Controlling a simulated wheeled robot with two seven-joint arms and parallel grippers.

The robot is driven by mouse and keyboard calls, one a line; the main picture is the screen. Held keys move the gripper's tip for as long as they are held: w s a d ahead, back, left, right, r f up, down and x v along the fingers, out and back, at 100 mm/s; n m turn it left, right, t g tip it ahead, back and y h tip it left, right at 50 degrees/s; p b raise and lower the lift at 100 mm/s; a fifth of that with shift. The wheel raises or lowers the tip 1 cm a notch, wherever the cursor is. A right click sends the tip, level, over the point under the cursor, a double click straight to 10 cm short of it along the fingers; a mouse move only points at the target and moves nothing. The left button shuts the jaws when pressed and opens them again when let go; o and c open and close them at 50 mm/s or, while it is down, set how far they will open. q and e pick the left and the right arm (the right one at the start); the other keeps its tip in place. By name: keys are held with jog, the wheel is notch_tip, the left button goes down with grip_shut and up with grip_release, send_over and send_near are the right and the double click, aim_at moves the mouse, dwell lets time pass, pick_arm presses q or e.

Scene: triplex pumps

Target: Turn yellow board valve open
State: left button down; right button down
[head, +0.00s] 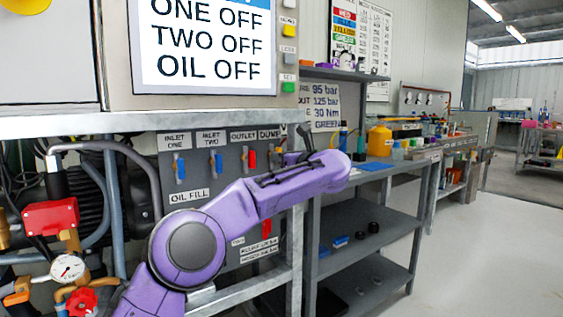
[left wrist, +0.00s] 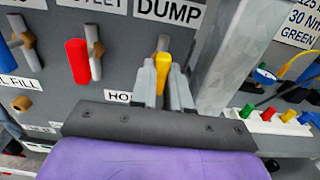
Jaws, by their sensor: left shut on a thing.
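The yellow valve handle (left wrist: 162,67) hangs below the DUMP label (left wrist: 167,11) on the grey board, nearly upright in the left wrist view. My left gripper (left wrist: 163,88) is shut on this handle, one finger on each side of it. The lower end of the handle is hidden between the fingers. In the head view the DUMP label (head: 270,133) shows above my purple left arm, and the yellow handle cannot be made out there. My right gripper is in no view.
A red handle (left wrist: 77,61) under OUTLET hangs close left of my gripper. Blue handles (head: 180,168) sit under the inlet labels. A metal post (left wrist: 223,60) stands close on the right. A shelf (head: 375,225) stands right of the board, with open floor beyond.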

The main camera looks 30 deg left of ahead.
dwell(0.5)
pick_arm(q)
jog(key=c, duration=1.1)
grip_release()
jog(key=v, duration=1)
jog(key=shift+d, duration=0.25)
jog(key=shift+s+f, duration=0.1)
